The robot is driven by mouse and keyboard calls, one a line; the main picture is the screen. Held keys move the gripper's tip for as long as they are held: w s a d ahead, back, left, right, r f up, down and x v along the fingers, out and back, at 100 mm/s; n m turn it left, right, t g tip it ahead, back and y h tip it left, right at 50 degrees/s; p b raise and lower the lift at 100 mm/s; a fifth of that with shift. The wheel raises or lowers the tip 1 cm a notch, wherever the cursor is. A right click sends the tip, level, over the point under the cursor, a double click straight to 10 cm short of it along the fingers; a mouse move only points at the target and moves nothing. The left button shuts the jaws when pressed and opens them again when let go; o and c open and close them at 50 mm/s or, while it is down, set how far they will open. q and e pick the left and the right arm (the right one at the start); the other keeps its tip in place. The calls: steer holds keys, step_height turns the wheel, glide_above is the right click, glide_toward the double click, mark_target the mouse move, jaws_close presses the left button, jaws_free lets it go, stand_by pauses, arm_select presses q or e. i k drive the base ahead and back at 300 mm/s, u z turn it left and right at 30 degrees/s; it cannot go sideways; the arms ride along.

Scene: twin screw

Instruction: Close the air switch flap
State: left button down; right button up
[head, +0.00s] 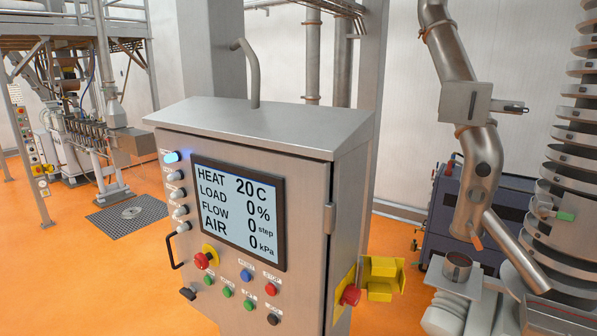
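On the right side of the steel control cabinet (250,130) is a yellow switch housing (343,283) with a red mushroom button (350,295). A yellow flap (383,279) stands open to the right of the button, swung away from it, so the button is uncovered. It looks like the air switch flap, but no label on it is readable. The cabinet display (239,212) reads HEAT 20 C, LOAD 0 %, FLOW 0 step, AIR 0 kPa. Neither of my grippers is in view.
The cabinet front has a red emergency button (206,257), several small coloured buttons and a black handle (174,250). Steel pipes (478,180), a spiral tower (567,190) and a dark blue machine (470,215) stand at the right. Orange floor (110,270) is open at the left.

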mark_target(380, 274)
steer(key=u, duration=0.05)
steer(key=k, duration=0.4)
steer(key=z, duration=0.65)
steer(key=i, duration=1.6)
steer(key=u, duration=0.6)
